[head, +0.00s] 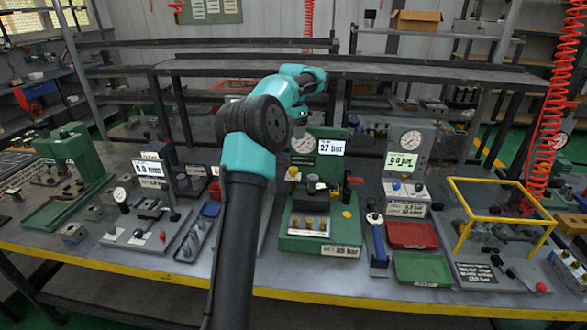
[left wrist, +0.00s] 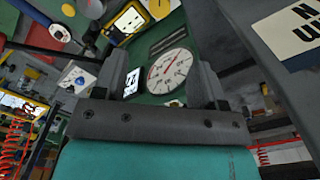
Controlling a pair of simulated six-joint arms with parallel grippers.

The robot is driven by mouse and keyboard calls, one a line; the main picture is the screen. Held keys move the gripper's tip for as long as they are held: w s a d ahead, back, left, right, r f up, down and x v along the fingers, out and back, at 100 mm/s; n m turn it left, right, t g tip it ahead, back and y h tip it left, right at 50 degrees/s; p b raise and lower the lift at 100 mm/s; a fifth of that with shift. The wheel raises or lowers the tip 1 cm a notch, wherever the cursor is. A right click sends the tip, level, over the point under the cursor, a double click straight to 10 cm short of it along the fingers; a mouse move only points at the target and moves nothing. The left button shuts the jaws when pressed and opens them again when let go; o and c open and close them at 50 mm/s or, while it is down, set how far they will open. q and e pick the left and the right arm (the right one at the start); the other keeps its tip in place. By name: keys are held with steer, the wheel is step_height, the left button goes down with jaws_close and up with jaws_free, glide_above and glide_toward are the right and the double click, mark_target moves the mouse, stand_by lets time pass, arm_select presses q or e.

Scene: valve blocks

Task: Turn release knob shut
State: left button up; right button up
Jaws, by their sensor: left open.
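The green valve block (head: 320,225) stands mid-bench, with a round gauge (head: 303,144) and a display reading 27 bar (head: 331,147) on its upright panel. Small knobs sit below the panel, including a yellow one (head: 293,171) and a black one (head: 333,187). I cannot tell which is the release knob. My left gripper (head: 299,130) is just above the gauge, largely hidden behind its wrist in the head view. In the left wrist view its fingers are apart and empty, with the gauge (left wrist: 170,71) beyond them. My right gripper is not in view.
Another gauge block (head: 405,180) stands to the right, near red (head: 411,235) and green trays (head: 422,269). A yellow frame (head: 500,184) stands farther right. A fixture with a display (head: 148,168) stands left. A dark shelf (head: 350,70) spans the back.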

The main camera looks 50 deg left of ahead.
mark_target(293, 169)
arm_select(q)
step_height(293, 169, down, 16)
steer(key=shift+r, duration=0.25)
stand_by(0.4)
steer(key=c, duration=0.9)
